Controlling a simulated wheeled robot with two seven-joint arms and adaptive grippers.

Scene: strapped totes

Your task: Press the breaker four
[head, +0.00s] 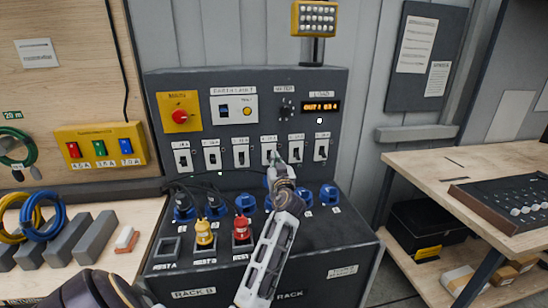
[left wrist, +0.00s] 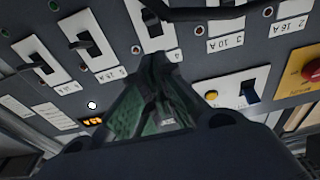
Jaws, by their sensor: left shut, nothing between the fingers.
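A row of white breaker plates with dark toggles runs across the grey panel (head: 225,110). Breaker four (head: 267,152) is fourth from the left; its plate and dark toggle also show in the left wrist view (left wrist: 151,27). My left gripper (head: 279,163) is shut and empty, its fingertips close to the lower right of breaker four in the head view. In the left wrist view the closed fingertips (left wrist: 160,62) overlap the lower edge of that plate. I cannot tell whether they touch it. My right gripper is not in view.
Blue sockets (head: 245,204) and yellow and red plugs (head: 204,233) sit on the sloped console below the breakers. An orange lit display (head: 321,107) is at upper right. A wooden bench (head: 480,165) stands right.

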